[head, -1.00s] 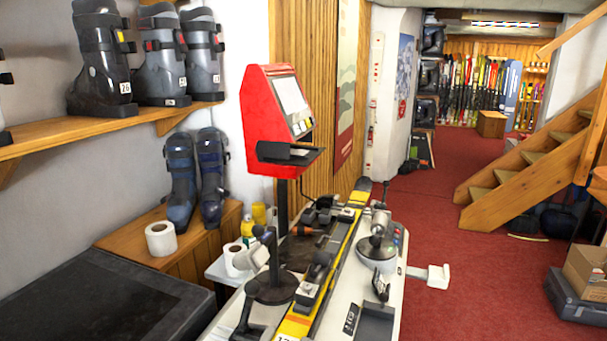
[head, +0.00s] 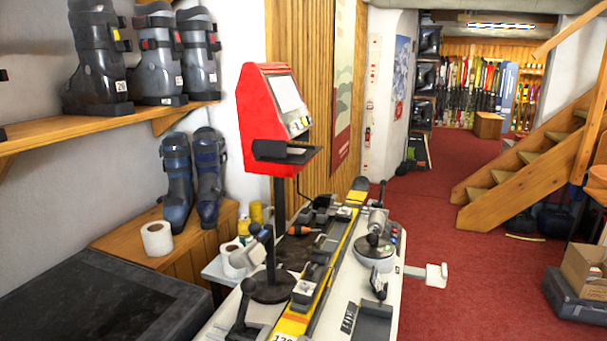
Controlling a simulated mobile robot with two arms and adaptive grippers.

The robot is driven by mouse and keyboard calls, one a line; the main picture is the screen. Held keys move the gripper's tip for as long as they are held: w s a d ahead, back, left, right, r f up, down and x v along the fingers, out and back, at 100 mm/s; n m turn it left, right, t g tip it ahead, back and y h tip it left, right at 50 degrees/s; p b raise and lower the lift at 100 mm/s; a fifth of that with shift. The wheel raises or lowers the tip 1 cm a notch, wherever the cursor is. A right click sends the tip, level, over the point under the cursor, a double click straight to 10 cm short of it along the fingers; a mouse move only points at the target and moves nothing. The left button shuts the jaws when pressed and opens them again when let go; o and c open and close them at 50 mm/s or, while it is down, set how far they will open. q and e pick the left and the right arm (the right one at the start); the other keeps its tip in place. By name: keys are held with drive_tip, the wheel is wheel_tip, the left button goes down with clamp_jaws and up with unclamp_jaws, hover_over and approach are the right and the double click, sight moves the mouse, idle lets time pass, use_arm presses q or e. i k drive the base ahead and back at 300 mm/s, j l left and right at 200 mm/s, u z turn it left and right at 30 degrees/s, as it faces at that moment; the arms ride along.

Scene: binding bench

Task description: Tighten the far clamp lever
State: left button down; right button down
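A long yellow and black ski (head: 345,240) lies along the white bench (head: 388,300), clamped among several dark fittings. A lever with a black tip (head: 382,192) stands upright at the far right of the ski, above a grey round base (head: 374,247). A black lever (head: 241,307) tilts up at the near left. I cannot tell for sure which is the far clamp lever, or how tight any is. Neither gripper is in view.
A red terminal (head: 277,120) stands on a post at the bench's left side. A white block on an arm (head: 435,275) sticks out to the right. Wooden stairs (head: 520,170), a cardboard box (head: 588,270) and a dark case (head: 578,300) stand right. Red carpet (head: 470,270) is clear.

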sight(382, 183)
drive_tip(key=k+l, duration=0.1)
drive_tip(key=l, duration=0.35)
drive_tip(key=i+l+u, duration=0.1)
drive_tip(key=l, duration=0.5)
drive_tip(key=i+l+u, duration=0.15)
drive_tip(key=l, duration=0.5)
drive_tip(key=i+l+u, duration=0.1)
drive_tip(key=l, duration=0.55)
drive_tip(key=i+l+u, duration=0.15)
drive_tip(key=l, duration=0.45)
drive_tip(key=i+l, duration=0.2)
drive_tip(key=l, duration=0.15)
drive_tip(key=i+l+u, duration=0.15)
drive_tip(key=l, duration=0.2)
drive_tip(key=i+l, duration=0.25)
drive_tip(key=i+l+u, duration=0.1)
drive_tip(key=l, duration=0.4)
drive_tip(key=i+l+u, duration=0.1)
drive_tip(key=i+l, duration=0.15)
drive_tip(key=l, duration=0.1)
